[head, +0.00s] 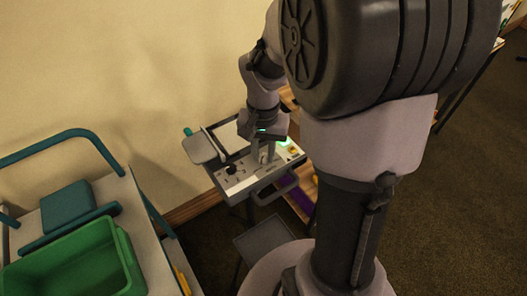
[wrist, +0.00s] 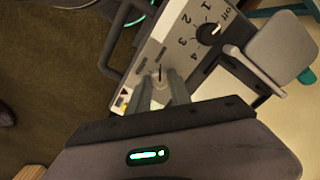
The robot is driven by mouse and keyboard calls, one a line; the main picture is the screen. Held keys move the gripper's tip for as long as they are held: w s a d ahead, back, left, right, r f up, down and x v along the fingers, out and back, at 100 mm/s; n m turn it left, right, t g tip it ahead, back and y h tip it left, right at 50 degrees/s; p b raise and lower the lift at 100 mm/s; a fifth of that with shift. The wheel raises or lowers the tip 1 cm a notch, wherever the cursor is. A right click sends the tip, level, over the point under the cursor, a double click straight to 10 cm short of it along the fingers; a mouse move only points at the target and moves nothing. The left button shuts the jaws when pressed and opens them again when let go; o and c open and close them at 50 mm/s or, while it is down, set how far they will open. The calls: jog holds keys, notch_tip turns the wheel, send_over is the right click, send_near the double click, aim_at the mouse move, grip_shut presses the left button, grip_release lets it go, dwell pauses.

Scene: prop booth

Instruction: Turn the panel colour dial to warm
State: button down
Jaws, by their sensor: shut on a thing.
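The control panel (head: 238,183) is a pale board on a dark-framed stand against the wall; it also shows in the wrist view (wrist: 172,28). My gripper (head: 263,155) reaches down onto its right part. In the wrist view my gripper (wrist: 160,80) has its two grey fingers closed on the colour dial (wrist: 159,70), a small pale knob with a dark pointer line. The fingers hide much of the dial and its markings. A small yellow and red mark (wrist: 124,102) shows beside the fingers. I cannot read which setting the dial points to.
A black knob (wrist: 208,33) marked off and 1 to 4 sits on the same panel. A grey flap (wrist: 281,53) juts from the panel's end. A dark handle (head: 276,192) runs along its front. A cart with a green crate (head: 75,262) stands at the left.

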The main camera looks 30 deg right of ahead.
aim_at(263, 156)
jog(key=shift+m, duration=0.4)
jog(key=c, duration=1.2)
grip_release()
jog(key=shift+o, duration=0.2)
notch_tip(263, 156, up, 17)
jog(key=p, duration=0.7)
jog(key=shift+r, duration=0.2)
